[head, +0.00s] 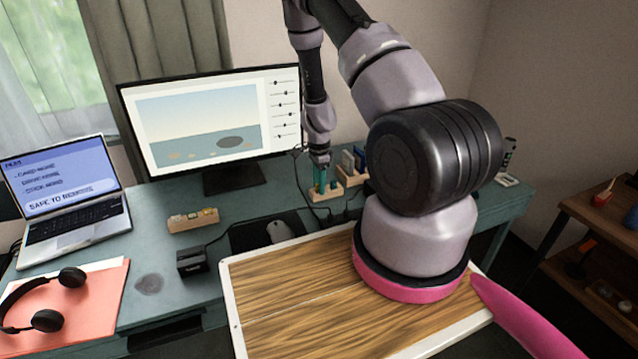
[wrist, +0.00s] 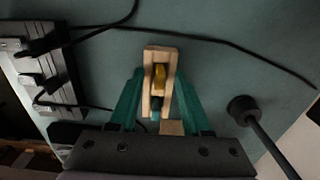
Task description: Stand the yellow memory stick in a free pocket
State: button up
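My gripper (head: 321,185) points down over the desk at the back, with its teal fingers around a small wooden block (head: 326,194). In the wrist view my gripper (wrist: 160,85) is open, with one finger on each side of the same block (wrist: 149,54). The yellow memory stick (wrist: 159,76) sits in the block's slot between the fingers, apart from both. A small dark teal piece shows just below it. In the head view the stick is a tiny yellow patch (head: 333,184) beside the fingers. I cannot tell whether the fingers touch the block.
Another wooden holder (head: 352,179) with upright sticks stands close to the right. A wooden tray (head: 193,221) with small items lies left. A black multi-port strip (wrist: 45,75) with cables and a round black plug (wrist: 243,108) flank the block in the wrist view.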

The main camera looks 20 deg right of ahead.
notch_tip(320, 180, up, 11)
dwell(0.7)
jog(key=shift+f, duration=0.1)
